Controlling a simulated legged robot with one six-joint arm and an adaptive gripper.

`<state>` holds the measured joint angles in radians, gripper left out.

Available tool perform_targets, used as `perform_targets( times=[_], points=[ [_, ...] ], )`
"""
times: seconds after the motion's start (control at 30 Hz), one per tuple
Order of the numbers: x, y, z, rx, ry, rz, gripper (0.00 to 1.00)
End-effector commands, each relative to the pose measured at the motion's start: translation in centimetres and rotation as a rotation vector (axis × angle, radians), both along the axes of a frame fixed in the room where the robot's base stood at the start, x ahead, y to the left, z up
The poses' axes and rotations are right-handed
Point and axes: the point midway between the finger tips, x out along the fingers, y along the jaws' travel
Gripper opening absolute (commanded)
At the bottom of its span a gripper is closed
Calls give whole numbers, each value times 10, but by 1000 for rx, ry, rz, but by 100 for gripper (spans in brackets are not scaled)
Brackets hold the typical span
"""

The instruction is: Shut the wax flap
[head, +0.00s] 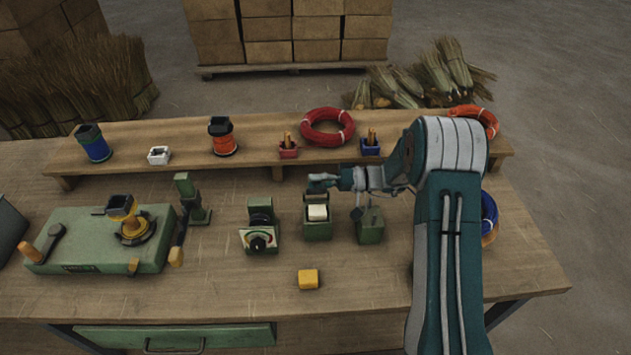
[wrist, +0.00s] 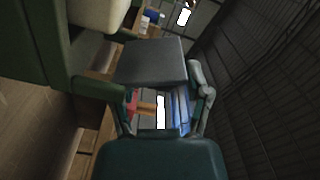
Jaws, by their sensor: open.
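The green wax box (head: 317,231) stands on the bench, with a cream wax block (head: 317,212) showing in its open top. Both also show in the wrist view, the box at the left edge (wrist: 35,45) and the wax at the top (wrist: 97,12). My gripper (head: 320,180) is open just behind the box, reaching in from the right. In the wrist view a dark grey plate (wrist: 152,62), which looks like the raised wax flap, is in front of my spread fingers (wrist: 150,88). I cannot tell whether they touch it. The flap's hinge is hidden.
A green dial device (head: 260,240) stands left of the box, and a green block (head: 370,226) stands to its right. A yellow block (head: 308,279) lies in front. The shelf (head: 270,160) behind carries a red bin (head: 289,151) and a blue bin (head: 370,147).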

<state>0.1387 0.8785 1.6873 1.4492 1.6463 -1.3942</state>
Motion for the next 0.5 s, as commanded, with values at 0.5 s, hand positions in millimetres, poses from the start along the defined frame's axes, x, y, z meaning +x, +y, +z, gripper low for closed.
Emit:
perform_targets(
  times=[0.5],
  points=[
    [1,0,71,-1,-5,-1,63]
  ],
)
